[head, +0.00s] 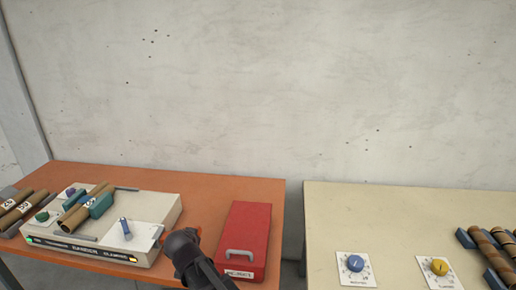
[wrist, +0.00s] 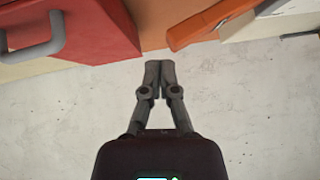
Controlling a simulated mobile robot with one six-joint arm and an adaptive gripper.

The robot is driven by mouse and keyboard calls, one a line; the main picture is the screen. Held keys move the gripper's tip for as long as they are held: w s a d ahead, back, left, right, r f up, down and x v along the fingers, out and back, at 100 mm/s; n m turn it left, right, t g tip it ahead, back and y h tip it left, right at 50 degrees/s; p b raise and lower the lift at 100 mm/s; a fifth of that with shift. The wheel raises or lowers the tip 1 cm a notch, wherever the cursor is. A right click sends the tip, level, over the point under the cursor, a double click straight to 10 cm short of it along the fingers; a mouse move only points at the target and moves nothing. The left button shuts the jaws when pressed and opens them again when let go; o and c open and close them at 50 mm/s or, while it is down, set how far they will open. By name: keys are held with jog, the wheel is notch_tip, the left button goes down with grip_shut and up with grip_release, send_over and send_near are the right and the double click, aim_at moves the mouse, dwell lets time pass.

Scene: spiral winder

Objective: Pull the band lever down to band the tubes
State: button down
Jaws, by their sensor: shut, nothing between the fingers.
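The cream bander (head: 165,215) stands on the orange-topped table at the left of the head view. Brown tubes (head: 88,208) lie on its top beside a teal block. An orange bar (wrist: 210,22), apparently the band lever, shows in the wrist view beside the cream bander (wrist: 285,24); a small bit of orange shows at the bander's right end in the head view (head: 159,232). My gripper (wrist: 159,64) is shut and empty, its fingertips below and left of the bar, apart from it in the picture. In the head view my dark arm hides the fingertips and part of the bander's right end.
A red box (head: 248,232) with a grey handle stands right of my arm; it also shows at upper left in the wrist view (wrist: 95,25). A cream table (head: 330,215) with blue and yellow knobs stands further right, past a gap.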

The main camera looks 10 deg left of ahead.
jog(key=shift+g+h, duration=0.8)
jog(key=shift+g, duration=0.1)
jog(key=w+d, duration=0.1)
jog(key=d, duration=0.3)
jog(key=w+d, duration=0.1)
jog(key=d, duration=0.3)
jog(key=d+f, duration=0.1)
jog(key=d, duration=0.3)
jog(key=shift+w+p, duration=0.35)
jog(key=shift+w, duration=0.05)
jog(key=s+d+g+p, duration=0.1)
jog(key=s+d+g, duration=0.2)
jog(key=d, duration=1.3)
jog(key=s+d+f+g+p, duration=0.1)
jog(key=s+d+g, duration=0.3)
jog(key=d, duration=1.3)
jog(key=shift+s+f+n+y, duration=0.15)
jog(key=shift+s+n+y, duration=0.2)
jog(key=shift+s, duration=0.25)
